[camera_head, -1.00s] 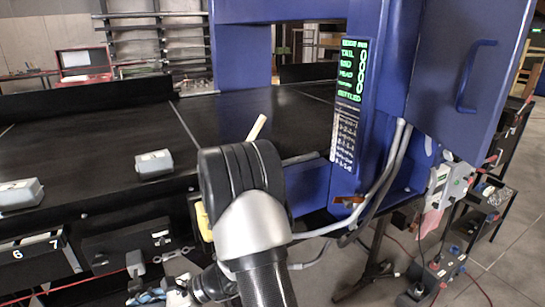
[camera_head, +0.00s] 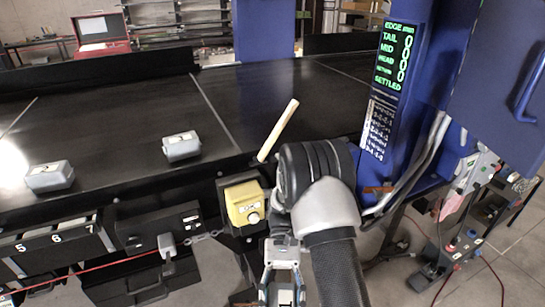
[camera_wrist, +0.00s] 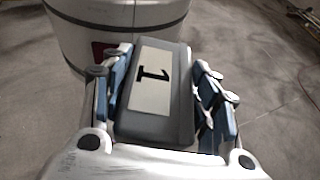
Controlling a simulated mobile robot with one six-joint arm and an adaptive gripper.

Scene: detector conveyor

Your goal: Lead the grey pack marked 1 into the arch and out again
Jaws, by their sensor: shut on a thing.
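The grey pack marked 1 (camera_wrist: 181,100) lies between the two blue-padded fingers of my gripper (camera_wrist: 166,66) in the wrist view, its white label facing the camera. My gripper is shut on it. In the head view my gripper (camera_head: 283,280) hangs low in front of the belt, near the bottom edge, and only a bit of the pack shows. The blue arch (camera_head: 265,32) stands over the black belt (camera_head: 270,90) at the back right. Its green display (camera_head: 393,55) reads EDGE, TAIL, MID, HEAD and SETTLED, with zeros.
Two other grey packs, one nearer the middle (camera_head: 182,146) and one at left (camera_head: 50,176), sit on the belt. A pale rod (camera_head: 278,130) leans up at the belt's front edge beside a yellow box (camera_head: 244,203). Cables hang by the arch's right post. Numbered slots (camera_head: 56,238) are at lower left.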

